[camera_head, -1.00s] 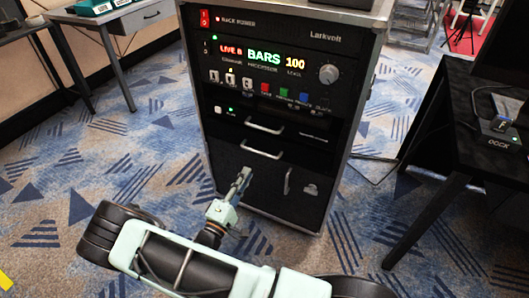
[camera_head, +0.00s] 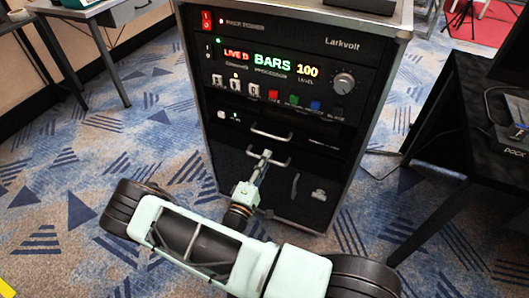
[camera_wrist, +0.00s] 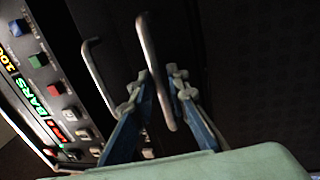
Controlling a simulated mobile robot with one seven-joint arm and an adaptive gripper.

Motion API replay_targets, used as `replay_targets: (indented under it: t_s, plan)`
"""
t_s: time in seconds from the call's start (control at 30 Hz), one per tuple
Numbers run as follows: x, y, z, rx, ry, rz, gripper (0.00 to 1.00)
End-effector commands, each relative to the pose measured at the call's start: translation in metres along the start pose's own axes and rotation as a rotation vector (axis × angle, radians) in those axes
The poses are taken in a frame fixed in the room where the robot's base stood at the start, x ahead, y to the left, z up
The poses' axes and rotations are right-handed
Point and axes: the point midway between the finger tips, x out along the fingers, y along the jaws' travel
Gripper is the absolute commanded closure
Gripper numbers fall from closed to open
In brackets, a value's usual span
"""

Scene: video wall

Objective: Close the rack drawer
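The rack (camera_head: 268,205) is a black-fronted case with metal edges, standing ahead in the head view. Two silver bar handles, an upper one (camera_head: 270,133) and a lower one (camera_head: 280,165), sit below its control panels. I cannot tell how far either drawer stands out. My gripper (camera_head: 266,156) is at the lower handle. In the wrist view its two fingers are apart, with the lower handle (camera_wrist: 151,65) between them and the upper handle (camera_wrist: 94,70) outside to the left. My gripper (camera_wrist: 157,82) looks open, and contact with the bar is unclear.
The rack's panel carries a lit display (camera_head: 270,63), coloured buttons and a level knob (camera_head: 343,82). A black table (camera_head: 455,130) with a dock device stands close on the right. A grey desk (camera_head: 100,10) is at the back left. Patterned carpet is clear left of the rack.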

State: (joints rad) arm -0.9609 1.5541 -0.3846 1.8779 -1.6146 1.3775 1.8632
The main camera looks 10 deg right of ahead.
Motion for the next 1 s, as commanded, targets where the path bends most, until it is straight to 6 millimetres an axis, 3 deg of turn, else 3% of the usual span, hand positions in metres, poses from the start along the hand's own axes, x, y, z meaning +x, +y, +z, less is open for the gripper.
replay_targets:
  t_s: [0.37,0.53,0.87,1.0]
  plan:
    - [0.0014,0.0003,0.0022,-0.001,0.002,0.0,0.85]
    - [0.0014,0.0003,0.0021,-0.001,0.002,0.0,1.0]
    - [0.0014,0.0005,0.0019,0.0,0.002,0.0,1.0]
    - [0.0105,-0.0004,0.0022,-0.001,0.001,0.002,1.0]
